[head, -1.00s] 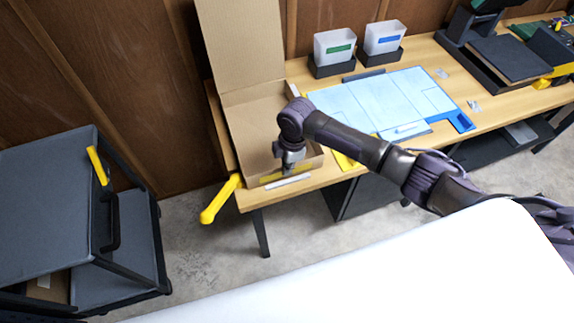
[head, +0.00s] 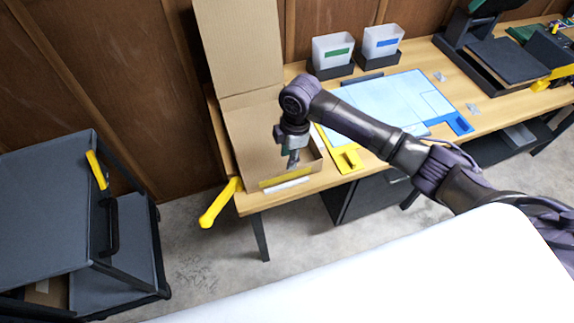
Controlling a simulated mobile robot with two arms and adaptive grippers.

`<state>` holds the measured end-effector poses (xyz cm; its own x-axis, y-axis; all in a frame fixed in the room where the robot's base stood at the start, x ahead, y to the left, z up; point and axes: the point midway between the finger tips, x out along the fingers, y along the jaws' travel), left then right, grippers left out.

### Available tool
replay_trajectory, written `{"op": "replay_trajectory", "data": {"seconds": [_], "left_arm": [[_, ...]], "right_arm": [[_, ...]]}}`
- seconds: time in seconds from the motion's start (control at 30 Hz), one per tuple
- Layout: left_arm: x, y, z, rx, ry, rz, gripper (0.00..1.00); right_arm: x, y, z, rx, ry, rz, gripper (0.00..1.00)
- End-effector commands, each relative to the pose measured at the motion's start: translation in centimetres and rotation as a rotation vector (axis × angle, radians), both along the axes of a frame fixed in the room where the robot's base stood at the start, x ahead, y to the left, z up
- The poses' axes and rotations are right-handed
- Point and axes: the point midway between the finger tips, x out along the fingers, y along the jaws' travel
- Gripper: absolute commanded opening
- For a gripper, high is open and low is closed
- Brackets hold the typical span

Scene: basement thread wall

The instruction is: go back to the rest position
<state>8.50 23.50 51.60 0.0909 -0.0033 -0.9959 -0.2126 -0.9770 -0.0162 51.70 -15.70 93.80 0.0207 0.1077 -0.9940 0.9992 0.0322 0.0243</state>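My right arm reaches in from the right side of the head view. Its gripper (head: 293,160) points down over the open cardboard box (head: 246,135) at the left end of the wooden table (head: 330,177). The fingers are small and partly hidden by the wrist, so I cannot tell whether they are open or shut. No held thing shows at the fingertips. My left gripper is not in view.
A light blue mat (head: 400,95) lies right of the box. Two white bins (head: 332,50) stand behind it. A yellow handle (head: 221,203) sticks out at the table's left corner. A dark cart (head: 50,200) stands at the left, with bare floor between.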

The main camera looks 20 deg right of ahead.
Motion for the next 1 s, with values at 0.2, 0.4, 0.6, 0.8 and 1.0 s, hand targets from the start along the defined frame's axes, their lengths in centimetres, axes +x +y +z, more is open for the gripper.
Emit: {"op": "replay_trajectory", "data": {"seconds": [0.2, 0.4, 0.6, 0.8, 1.0], "left_arm": [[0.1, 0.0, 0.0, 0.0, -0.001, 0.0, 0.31], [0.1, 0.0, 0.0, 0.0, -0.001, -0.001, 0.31], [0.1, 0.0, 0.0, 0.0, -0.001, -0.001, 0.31], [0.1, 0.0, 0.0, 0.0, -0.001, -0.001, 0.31], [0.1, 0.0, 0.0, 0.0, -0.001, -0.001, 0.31]], "right_arm": [[0.0, -0.4, 3.5, 0.0, -0.002, 0.0, 0.35], [-0.1, -0.5, 4.6, 0.0, 0.0, 0.0, 0.35], [-0.8, 0.1, 4.0, 0.01, 0.002, -0.012, 0.35], [-6.0, 4.1, 0.8, 0.105, -0.016, -0.161, 0.35], [-12.6, 5.6, -0.8, 0.223, -0.045, -0.531, 0.35]]}}
